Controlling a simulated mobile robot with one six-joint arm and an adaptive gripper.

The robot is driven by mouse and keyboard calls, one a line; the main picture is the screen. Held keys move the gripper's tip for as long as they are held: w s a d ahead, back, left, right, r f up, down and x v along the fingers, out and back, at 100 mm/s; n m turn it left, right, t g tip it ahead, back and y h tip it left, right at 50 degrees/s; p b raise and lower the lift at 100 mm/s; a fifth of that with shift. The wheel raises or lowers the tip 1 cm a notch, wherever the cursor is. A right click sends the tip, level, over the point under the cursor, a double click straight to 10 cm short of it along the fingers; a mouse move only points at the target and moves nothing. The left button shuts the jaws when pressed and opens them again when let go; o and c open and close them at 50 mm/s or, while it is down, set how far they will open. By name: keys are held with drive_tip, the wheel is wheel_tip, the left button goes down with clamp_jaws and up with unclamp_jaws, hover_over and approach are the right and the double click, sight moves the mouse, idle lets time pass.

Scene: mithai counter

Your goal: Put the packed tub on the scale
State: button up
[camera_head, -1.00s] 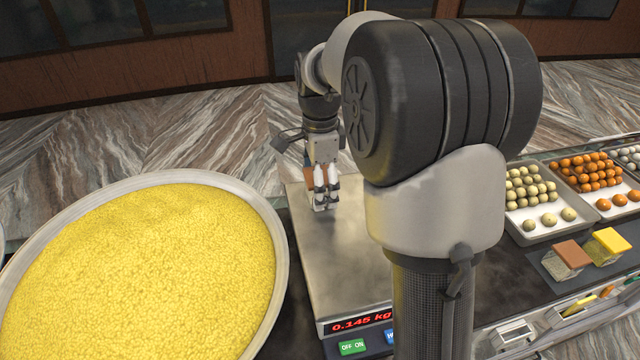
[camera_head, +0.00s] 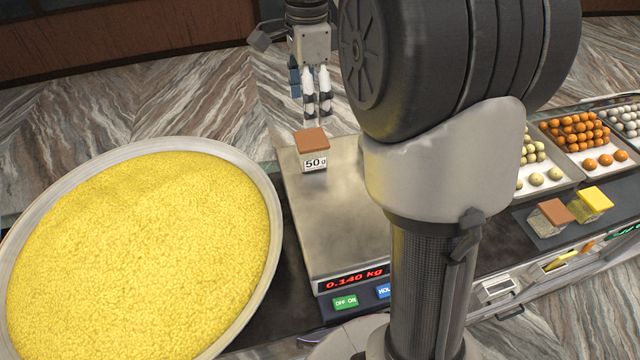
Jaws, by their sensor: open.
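A small tub with a brown lid and a "50 g" label (camera_head: 313,152) stands upright on the far left part of the scale's steel plate (camera_head: 335,225). The scale's red display (camera_head: 353,279) reads 0.140 kg. My gripper (camera_head: 318,112) is open and empty, above and just beyond the tub, apart from it. My arm hides the right side of the scale. Two more tubs, one brown-lidded (camera_head: 551,217) and one yellow-lidded (camera_head: 590,204), stand on a dark mat at the right.
A wide metal pan of yellow grains (camera_head: 262,190) lies left of the scale. Trays of pale balls (camera_head: 533,180) and orange balls (camera_head: 622,168) stand at the right, behind the two tubs. The scale plate in front of the labelled tub is clear.

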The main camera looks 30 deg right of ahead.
drive_tip(key=s+a+r+n+t, duration=0.2)
drive_tip(key=s+a+n, duration=0.4)
drive_tip(key=s+n, duration=0.55)
drive_tip(key=s+a+f+n+t, duration=0.1)
drive_tip(key=s+f+n, duration=0.3)
drive_tip(key=s, duration=0.2)
drive_tip(key=s+a+f+n+t, duration=0.1)
drive_tip(key=s+a+f+n, duration=0.1)
drive_tip(key=s, duration=0.5)
drive_tip(key=shift+a+f+n+t, duration=0.3)
drive_tip(key=shift+f+n, duration=0.55)
drive_tip(key=shift+n, duration=0.4)
drive_tip(key=shift+s, duration=0.15)
